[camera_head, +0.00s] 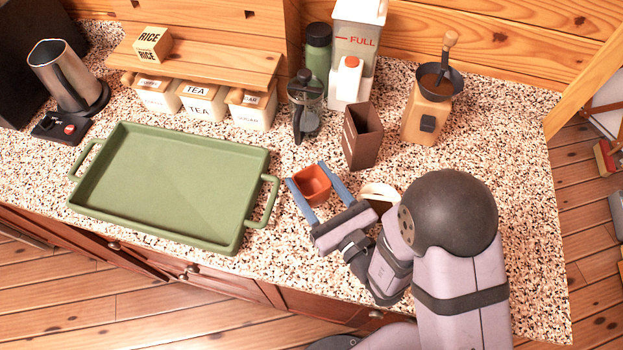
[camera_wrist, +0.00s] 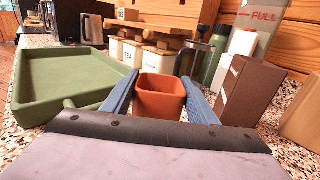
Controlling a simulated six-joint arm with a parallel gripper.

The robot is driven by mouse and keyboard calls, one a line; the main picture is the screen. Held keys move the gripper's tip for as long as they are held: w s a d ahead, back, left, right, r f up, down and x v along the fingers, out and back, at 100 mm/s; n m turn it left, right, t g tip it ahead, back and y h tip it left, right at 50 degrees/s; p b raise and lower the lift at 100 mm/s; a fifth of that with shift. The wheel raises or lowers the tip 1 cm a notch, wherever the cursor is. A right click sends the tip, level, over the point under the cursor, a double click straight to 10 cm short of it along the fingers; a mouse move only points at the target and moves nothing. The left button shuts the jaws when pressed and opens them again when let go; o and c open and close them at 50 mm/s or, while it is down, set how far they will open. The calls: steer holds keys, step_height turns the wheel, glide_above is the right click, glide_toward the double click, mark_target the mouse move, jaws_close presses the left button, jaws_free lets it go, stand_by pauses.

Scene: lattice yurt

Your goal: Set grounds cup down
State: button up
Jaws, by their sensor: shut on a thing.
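The grounds cup appears to be the small square orange-red cup (camera_head: 313,184), upright on or just above the speckled counter, right of the green tray's handle. My gripper (camera_head: 316,179) has its two blue fingers on either side of the cup and is shut on it. In the wrist view the cup (camera_wrist: 160,96) stands between the blue fingers (camera_wrist: 158,92). Its open top shows, but I cannot see its contents. I cannot tell whether its base touches the counter.
A green tray (camera_head: 253,158) lies left. A brown box (camera_head: 362,145), French press (camera_head: 304,108) and wooden grinder (camera_head: 425,114) stand behind. A cream round thing (camera_head: 379,191) is partly hidden by my arm. Labelled canisters (camera_head: 202,103) line the back. Bare counter lies between press and tray.

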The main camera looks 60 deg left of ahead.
mark_target(319, 202)
steer(key=shift+f+b, duration=1.65)
steer(key=shift+f, duration=0.25)
steer(key=shift+f+b, duration=0.35)
steer(key=shift+b, duration=0.05)
steer(key=o, duration=1.2)
steer(key=shift+c, duration=0.2)
steer(key=shift+r, duration=0.15)
step_height(319, 202, up, 10)
